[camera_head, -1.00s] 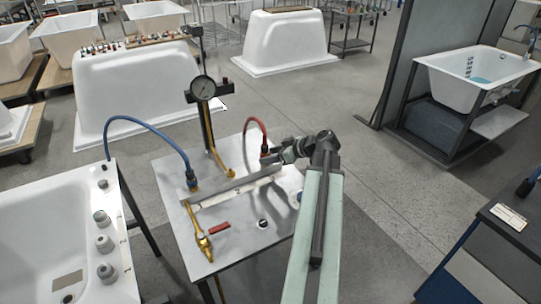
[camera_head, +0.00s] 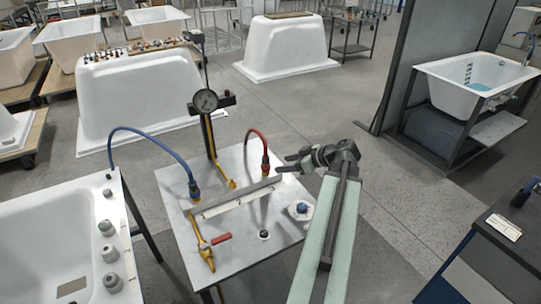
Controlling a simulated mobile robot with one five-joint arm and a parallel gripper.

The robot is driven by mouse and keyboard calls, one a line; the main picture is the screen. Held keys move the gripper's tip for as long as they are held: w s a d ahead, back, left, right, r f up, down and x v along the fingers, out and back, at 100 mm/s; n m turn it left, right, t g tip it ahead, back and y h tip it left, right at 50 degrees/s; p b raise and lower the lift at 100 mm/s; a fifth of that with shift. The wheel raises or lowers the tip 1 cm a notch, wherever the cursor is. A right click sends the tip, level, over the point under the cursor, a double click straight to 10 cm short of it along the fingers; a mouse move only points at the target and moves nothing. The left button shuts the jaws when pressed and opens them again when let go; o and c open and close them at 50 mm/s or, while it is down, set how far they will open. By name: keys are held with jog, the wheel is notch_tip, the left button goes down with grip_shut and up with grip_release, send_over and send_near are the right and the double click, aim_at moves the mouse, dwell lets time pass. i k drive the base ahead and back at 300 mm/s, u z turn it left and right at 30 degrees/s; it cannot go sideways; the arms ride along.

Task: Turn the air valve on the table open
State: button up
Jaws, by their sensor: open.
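The air valve is a brass fitting (camera_head: 203,248) with a red lever (camera_head: 221,239), on the near left part of the metal table (camera_head: 240,262). The lever points to the right, across the brass pipe. My gripper (camera_head: 283,163) is open and empty, above the right side of the table near the red hose's fitting. It points left and is well apart from the red lever.
A blue hose (camera_head: 150,133) and a red hose (camera_head: 261,146) rise from a grey bar (camera_head: 232,198). A gauge (camera_head: 206,101) stands on a post behind it. A blue knob (camera_head: 302,208) sits at the table's right. A white tub (camera_head: 40,225) stands close at left.

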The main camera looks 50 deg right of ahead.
aim_at(204, 246)
jog(key=k, duration=1)
